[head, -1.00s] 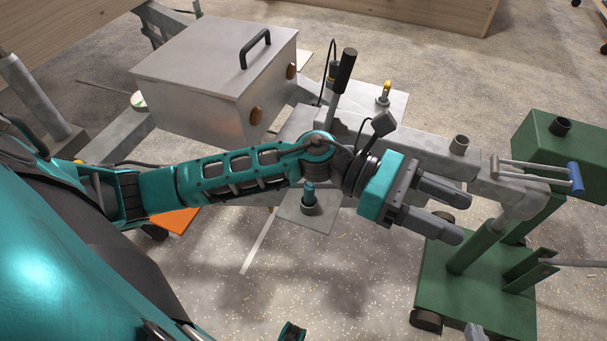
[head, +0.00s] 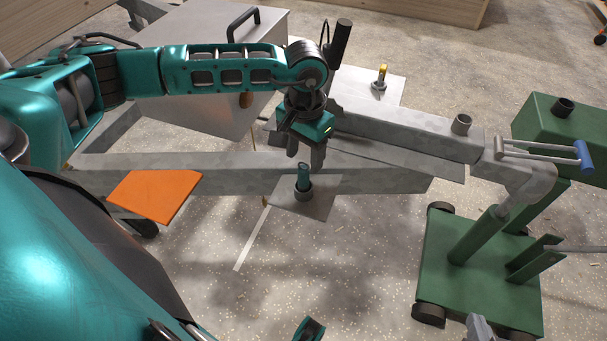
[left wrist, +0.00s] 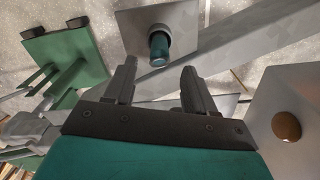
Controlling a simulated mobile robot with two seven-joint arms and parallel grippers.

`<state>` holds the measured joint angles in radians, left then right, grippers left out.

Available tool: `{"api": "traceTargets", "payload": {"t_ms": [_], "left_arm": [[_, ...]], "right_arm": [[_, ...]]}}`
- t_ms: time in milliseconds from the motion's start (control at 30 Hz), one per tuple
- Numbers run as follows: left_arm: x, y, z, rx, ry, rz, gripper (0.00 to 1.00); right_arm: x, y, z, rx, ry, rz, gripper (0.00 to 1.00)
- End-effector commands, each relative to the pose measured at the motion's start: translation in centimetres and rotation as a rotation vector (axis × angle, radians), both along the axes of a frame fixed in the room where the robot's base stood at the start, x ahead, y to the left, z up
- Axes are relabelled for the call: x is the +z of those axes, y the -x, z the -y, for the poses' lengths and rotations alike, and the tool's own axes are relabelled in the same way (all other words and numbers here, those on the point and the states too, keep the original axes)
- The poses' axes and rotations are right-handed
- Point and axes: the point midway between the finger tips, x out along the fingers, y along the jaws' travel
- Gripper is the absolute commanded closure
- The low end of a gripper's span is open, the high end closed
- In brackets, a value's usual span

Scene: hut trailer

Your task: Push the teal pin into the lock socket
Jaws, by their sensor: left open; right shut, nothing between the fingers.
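The teal pin (head: 303,173) stands upright in the dark round lock socket (head: 304,193) on a small grey plate, its upper part sticking out. In the left wrist view the teal pin (left wrist: 159,45) shows beyond the fingers, above the gap between them, with the socket collar (left wrist: 158,30) around it. My left gripper (head: 306,156) points down just behind the pin, its fingers apart and empty. I cannot tell whether a finger touches the pin.
A metal box (head: 190,75) with a handle stands behind my left arm. Grey trailer beams (head: 400,132) run beside the socket to a green wheeled stand (head: 475,275) at right. A yellow-topped pin (head: 382,73) stands on another plate. An orange panel (head: 153,196) lies left.

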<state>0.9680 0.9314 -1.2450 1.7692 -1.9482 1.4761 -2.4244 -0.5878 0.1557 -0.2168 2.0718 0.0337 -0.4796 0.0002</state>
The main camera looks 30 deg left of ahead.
Motion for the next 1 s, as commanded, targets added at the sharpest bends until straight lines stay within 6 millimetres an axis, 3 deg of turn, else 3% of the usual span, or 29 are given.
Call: {"api": "traceTargets", "payload": {"t_ms": [100,367,600,867,1000], "left_arm": [[-1.5,0.0,0.1,0.001,0.002,-0.001,0.45],[-3.3,0.3,0.0,0.002,0.002,-0.002,0.45],[-6.8,0.5,0.1,0.002,0.004,-0.002,0.45],[-7.2,0.5,0.1,0.002,0.004,0.001,0.45],[-7.1,0.5,0.1,0.002,0.004,0.001,0.57]], "right_arm": [[-0.5,0.1,0.0,0.0,0.0,-0.003,1.0],[-0.9,0.2,0.0,-0.003,-0.001,-0.006,1.0],[-1.7,0.2,0.0,-0.006,-0.004,-0.005,1.0],[-1.7,0.2,0.0,-0.006,-0.005,-0.007,1.0],[-1.7,0.2,0.0,-0.006,-0.005,-0.007,1.0]]}}
